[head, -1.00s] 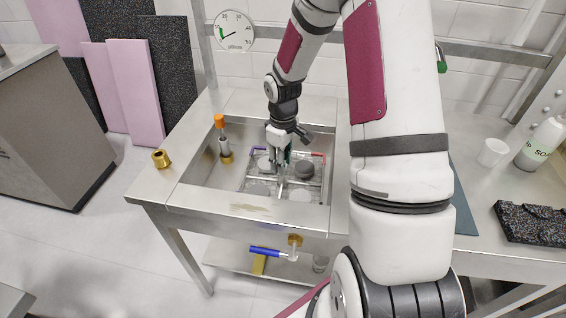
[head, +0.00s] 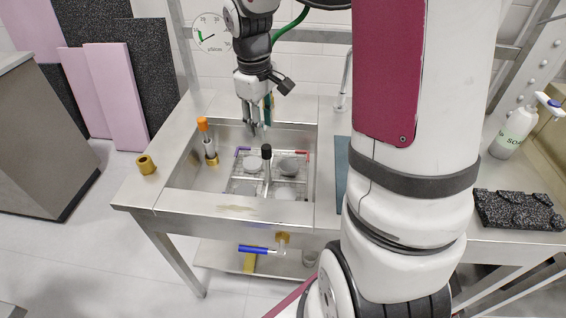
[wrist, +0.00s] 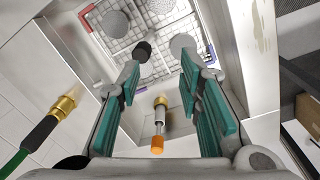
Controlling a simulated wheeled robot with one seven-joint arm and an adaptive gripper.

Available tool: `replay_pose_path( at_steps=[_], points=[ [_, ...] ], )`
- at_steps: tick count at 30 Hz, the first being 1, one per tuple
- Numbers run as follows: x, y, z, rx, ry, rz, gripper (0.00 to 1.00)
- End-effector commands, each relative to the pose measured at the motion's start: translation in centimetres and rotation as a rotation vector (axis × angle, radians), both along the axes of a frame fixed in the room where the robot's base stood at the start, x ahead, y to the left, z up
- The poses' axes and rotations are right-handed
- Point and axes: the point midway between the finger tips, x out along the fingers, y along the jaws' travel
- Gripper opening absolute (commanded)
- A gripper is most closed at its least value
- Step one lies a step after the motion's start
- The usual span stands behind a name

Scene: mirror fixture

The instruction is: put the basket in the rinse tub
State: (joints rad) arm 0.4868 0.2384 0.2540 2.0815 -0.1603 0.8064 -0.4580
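The wire basket (head: 285,192) rests inside the sunken steel tub (head: 180,203), toward its right side, holding several round grey discs. Its upright handle with a black knob (head: 266,152) stands free in the middle. The basket also shows in the wrist view (wrist: 118,47), with its red and purple corner pieces. My gripper (head: 257,132) hangs above the back part of the tub, clear of the handle. In the wrist view, my gripper (wrist: 158,72) has its two green-padded fingers apart with nothing held between them. The black knob (wrist: 142,50) appears beyond the left fingertip.
An orange-topped probe (head: 207,140) stands in the tub's left corner. A brass fitting (head: 146,164) sits on the left rim. A blue-handled drain valve (head: 258,249) is below. A soap bottle (head: 513,133) and black speckled block (head: 520,210) are at right. A dial (head: 211,34) hangs behind.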

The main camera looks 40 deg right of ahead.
Motion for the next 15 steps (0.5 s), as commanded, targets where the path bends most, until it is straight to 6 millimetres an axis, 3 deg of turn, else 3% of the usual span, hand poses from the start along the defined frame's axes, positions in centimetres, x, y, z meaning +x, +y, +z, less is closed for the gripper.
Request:
replay_pose_path(
  at_steps=[1,6,15],
  points=[
    [-1.2,1.1,2.0,-0.02,-0.018,-0.012,0.33],
    [-6.1,4.3,6.7,-0.047,-0.062,-0.091,0.33],
    [-15.9,9.1,11.0,-0.009,-0.16,-0.226,0.33]
  ],
)
